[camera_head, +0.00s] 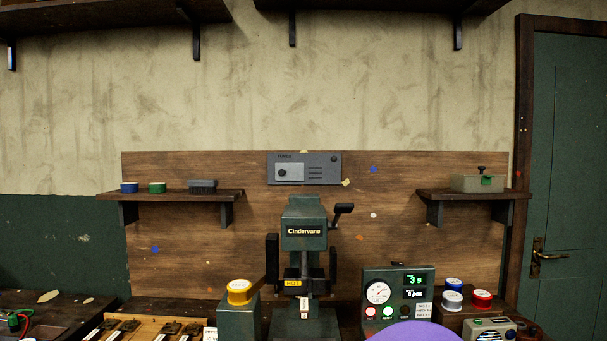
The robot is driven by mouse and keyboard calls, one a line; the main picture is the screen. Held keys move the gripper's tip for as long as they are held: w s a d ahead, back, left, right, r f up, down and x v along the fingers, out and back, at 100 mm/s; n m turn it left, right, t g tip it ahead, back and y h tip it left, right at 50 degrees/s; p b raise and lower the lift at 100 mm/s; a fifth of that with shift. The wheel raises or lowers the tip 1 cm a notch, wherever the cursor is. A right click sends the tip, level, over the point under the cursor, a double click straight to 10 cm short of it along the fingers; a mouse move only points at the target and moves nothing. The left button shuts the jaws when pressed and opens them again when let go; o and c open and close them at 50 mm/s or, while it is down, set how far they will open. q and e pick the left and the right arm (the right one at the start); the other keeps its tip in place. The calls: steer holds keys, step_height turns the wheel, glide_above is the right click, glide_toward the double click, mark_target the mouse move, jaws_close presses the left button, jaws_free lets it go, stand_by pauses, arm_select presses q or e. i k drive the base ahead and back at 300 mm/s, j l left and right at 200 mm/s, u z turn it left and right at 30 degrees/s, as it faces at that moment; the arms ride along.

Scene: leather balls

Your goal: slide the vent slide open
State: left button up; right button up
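The vent (328,182) is a grey panel fixed to the wooden backboard, high in the middle above the press. Its vent slide (291,177) is a lighter grey plate with a dark knob (282,173), sitting at the left part of the panel. Dark slots (322,172) show uncovered to the right of the plate. Whether more slots lie behind the plate is hidden. Neither of my grippers is in view, and nothing touches the knob.
The green Cindervane press (304,215) with a HOT label stands below the vent, its lever (343,210) to the right. Side shelves (170,195) (474,195) flank the vent. A gauge box (397,290) stands lower right. A purple rounded shape (415,332) shows at the bottom edge.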

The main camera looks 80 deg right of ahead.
mark_target(283, 172)
steer(key=z, duration=3.2)
steer(key=j+z, duration=0.1)
steer(key=z, duration=0.25)
steer(key=k+z, duration=0.1)
steer(key=z, duration=0.3)
steer(key=j+z, duration=0.1)
steer(key=z, duration=0.25)
